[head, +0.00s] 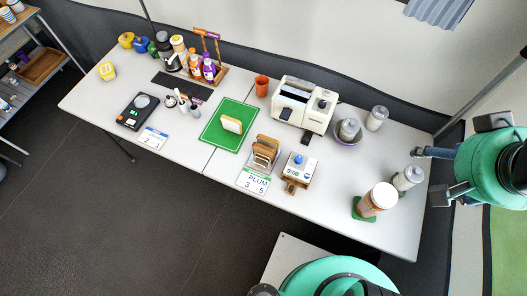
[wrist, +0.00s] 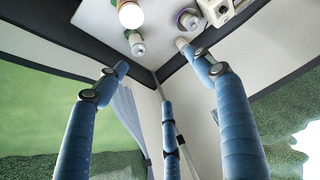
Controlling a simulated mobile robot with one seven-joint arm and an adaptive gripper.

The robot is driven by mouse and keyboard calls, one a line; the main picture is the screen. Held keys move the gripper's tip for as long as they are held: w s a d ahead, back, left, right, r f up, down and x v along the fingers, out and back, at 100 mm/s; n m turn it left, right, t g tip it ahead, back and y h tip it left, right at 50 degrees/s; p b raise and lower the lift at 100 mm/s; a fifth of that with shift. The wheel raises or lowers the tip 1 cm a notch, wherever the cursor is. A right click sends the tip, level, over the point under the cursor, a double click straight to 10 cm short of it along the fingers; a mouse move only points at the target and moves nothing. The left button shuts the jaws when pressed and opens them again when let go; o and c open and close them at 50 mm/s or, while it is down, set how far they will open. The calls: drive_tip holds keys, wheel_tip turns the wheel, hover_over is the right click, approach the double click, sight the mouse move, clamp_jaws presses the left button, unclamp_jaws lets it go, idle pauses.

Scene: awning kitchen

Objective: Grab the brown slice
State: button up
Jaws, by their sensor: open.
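A pale slice with a brown edge (head: 232,124) stands upright on a green board (head: 213,136) in the middle of the table. Several browner slices (head: 266,147) stand close together in a small rack nearer the front edge; I cannot tell single slices apart well. My gripper (head: 427,177) is at the far right of the head view, by the table's right end, well away from all the slices. It is open and empty. In the wrist view its blue fingers (wrist: 152,58) are spread, and no slice shows there.
A white toaster (head: 304,104) stands behind the rack, with an orange cup (head: 262,85) beside it. A blue-knobbed device (head: 299,168) is right of the rack. Bottles (head: 209,68) crowd the back.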

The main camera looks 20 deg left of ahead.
drive_tip(key=c, duration=0.6)
drive_tip(key=shift+c, duration=0.2)
drive_tip(key=n+g+y+b, duration=0.3)
drive_tip(key=n+g+y, duration=0.25)
drive_tip(key=n, duration=1.25)
hover_over(269, 148)
drive_tip(key=d, duration=0.3)
wheel_tip(269, 148, down, 33)
drive_tip(key=shift+d+f+h, duration=0.15)
drive_tip(key=shift+f+h, duration=0.05)
drive_tip(key=shift+h, duration=0.25)
drive_tip(key=shift+b+x, duration=1.05)
drive_tip(key=shift+x, duration=3.25)
drive_tip(key=shift+f, duration=0.1)
